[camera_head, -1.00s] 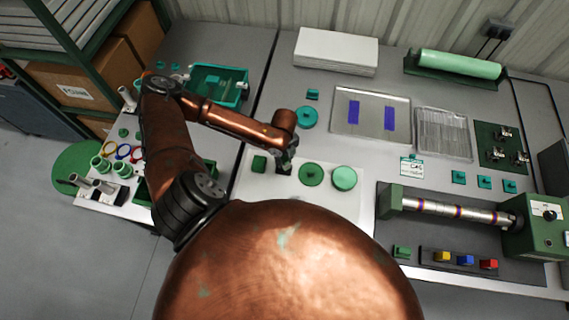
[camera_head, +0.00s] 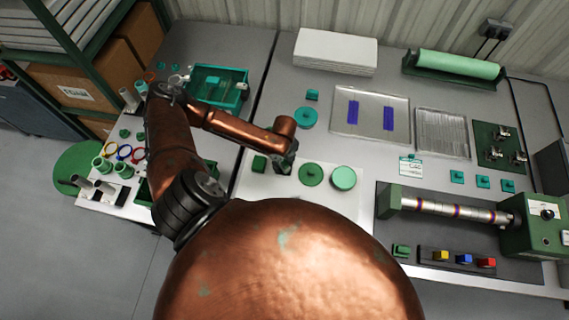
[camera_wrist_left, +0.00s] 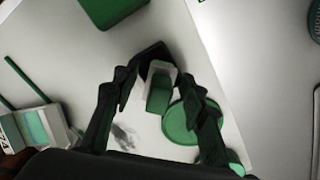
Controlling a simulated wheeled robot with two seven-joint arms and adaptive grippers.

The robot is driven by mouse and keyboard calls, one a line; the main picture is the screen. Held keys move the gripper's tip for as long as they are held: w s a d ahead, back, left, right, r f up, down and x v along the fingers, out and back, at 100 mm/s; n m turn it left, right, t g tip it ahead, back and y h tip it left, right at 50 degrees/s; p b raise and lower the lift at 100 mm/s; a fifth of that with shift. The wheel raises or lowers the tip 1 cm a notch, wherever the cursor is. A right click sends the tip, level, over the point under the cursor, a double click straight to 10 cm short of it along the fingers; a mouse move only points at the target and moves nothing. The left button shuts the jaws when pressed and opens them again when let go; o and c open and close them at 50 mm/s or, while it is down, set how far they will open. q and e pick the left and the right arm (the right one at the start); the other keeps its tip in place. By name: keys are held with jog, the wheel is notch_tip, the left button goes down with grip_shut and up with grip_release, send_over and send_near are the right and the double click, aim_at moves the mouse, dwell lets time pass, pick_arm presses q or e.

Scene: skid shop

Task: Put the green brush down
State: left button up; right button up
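The green brush (camera_wrist_left: 158,97) is in the left wrist view, with a green block, a white band and a dark part beyond it. My left gripper (camera_wrist_left: 157,84) has its fingertips drawn in on either side of it, bordering the dark part, and appears shut on it. In the head view my left gripper (camera_head: 284,161) points down low over a pale mat (camera_head: 255,190), left of a dark green disc (camera_head: 311,174). The brush is mostly hidden there, and I cannot tell whether it touches the mat. My right gripper is not in view.
A green block (camera_head: 259,163) lies close left of the gripper. A light green round lid (camera_head: 343,178) lies right of the dark disc, and a teal disc (camera_head: 306,117) behind. A roller machine (camera_head: 455,211) stands at the right. A teal bin (camera_head: 218,88) is at the back left.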

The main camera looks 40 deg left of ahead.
aim_at(286, 162)
pick_arm(q)
jog(key=shift+f+b, duration=0.15)
jog(key=shift+b, duration=0.3)
jog(key=shift+f+b, duration=0.1)
jog(key=shift+b, duration=0.4)
jog(key=r, duration=0.2)
jog(key=r+p, duration=0.1)
jog(key=r, duration=0.2)
jog(key=d+r, duration=0.1)
jog(key=r, duration=0.2)
jog(key=shift+r, duration=0.15)
